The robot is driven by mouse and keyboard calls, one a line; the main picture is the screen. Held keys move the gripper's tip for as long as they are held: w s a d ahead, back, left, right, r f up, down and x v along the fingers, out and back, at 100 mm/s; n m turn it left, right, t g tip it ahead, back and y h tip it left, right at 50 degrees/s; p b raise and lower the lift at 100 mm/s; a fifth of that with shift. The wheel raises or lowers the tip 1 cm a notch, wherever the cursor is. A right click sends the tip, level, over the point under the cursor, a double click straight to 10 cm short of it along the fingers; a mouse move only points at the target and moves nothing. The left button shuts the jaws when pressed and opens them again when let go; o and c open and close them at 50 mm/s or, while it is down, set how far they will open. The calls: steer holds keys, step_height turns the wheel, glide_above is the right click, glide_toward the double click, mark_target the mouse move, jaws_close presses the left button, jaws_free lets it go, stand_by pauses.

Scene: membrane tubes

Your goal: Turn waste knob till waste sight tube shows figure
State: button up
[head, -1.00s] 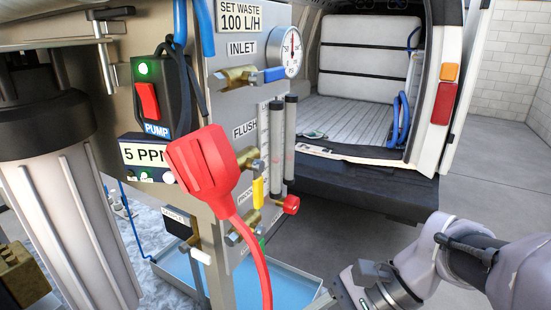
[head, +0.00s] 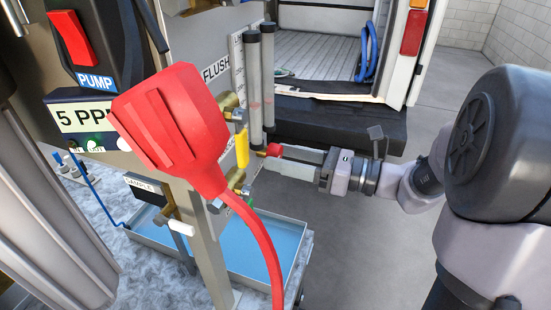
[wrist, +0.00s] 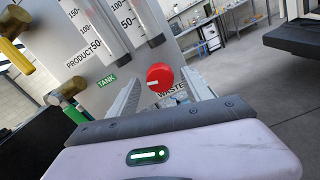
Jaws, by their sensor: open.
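The red waste knob (wrist: 160,78) shows in the wrist view with a white mark on its face, above a WASTE label (wrist: 171,90). It also shows in the head view (head: 274,150), low on the panel. My gripper (wrist: 162,86) is open, its fingers on either side of the knob; I cannot tell whether they touch it. In the head view my gripper (head: 290,160) reaches the knob from the right. The right sight tube (wrist: 146,20), above the knob, has a scale beside it. The left tube (wrist: 96,22) is by the PRODUCT scale. Faint reddish marks show in the tubes; the reading is unclear.
A big red plug (head: 165,125) and its cable hang in front of the panel. Brass valves with a yellow handle (head: 242,149) sit left of the knob. A blue tray (head: 270,240) lies below. An open van (head: 330,110) stands behind.

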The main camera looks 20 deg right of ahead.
steer(key=shift+x, duration=1.05)
steer(key=c, duration=1.3)
steer(key=shift+f+n+b, duration=0.15)
steer(key=shift+n+b, duration=0.35)
jaws_close()
steer(key=shift+n, duration=0.7)
steer(key=o, duration=1.3)
jaws_free()
steer(key=shift+d, duration=0.1)
